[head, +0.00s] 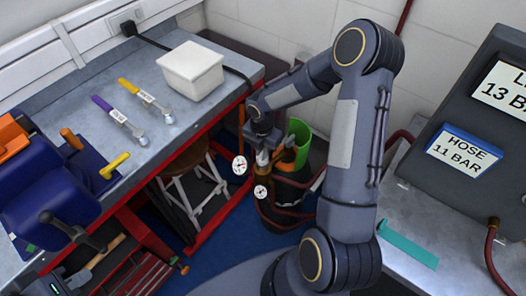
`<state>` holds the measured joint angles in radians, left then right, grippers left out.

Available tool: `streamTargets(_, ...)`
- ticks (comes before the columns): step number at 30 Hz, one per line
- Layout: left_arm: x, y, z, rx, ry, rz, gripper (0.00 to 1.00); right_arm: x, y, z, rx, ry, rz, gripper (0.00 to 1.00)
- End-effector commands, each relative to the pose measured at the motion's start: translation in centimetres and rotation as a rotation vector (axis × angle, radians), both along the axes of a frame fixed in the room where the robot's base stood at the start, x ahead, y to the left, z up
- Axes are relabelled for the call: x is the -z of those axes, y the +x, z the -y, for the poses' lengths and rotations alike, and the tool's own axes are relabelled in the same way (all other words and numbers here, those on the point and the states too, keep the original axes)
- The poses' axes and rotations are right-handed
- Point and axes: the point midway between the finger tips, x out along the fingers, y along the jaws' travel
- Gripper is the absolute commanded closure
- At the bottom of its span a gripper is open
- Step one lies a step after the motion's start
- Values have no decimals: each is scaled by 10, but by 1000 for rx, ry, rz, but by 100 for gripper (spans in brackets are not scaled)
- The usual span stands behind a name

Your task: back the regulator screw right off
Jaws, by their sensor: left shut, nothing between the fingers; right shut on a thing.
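The regulator (262,170) sits low beyond the bench end, with two white round gauges (240,165) beside and below it. My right arm reaches over it from the right. My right gripper (262,148) points down at the top of the regulator and is shut on the regulator screw. The screw itself is mostly hidden by the fingers, so its thread cannot be seen.
A red-edged bench (205,110) holds a white tub (190,72), purple and yellow wrenches and a blue vice (50,205). A stool (190,185) stands under it. A green bucket (299,130) and red hoses crowd the regulator. A dark panel (465,120) with labels stands right.

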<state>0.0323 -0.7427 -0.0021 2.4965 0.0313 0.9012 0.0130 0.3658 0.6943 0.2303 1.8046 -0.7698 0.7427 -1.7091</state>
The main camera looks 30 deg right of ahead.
Motion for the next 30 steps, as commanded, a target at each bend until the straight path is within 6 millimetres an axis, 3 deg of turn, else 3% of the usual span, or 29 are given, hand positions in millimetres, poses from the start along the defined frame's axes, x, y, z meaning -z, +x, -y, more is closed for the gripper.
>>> streamTargets(9, -17, 0, 0, 0, 0, 0, 100, -1, 0, 0, -233, 1, -1, 100)
streamTargets(22, -21, 0, 0, 0, 0, 0, 100, -2, 0, 0, -281, 1, -1, 100)
streamTargets(30, -38, 0, 0, 0, 0, 0, 100, -3, 0, 0, -512, 2, -2, 100)
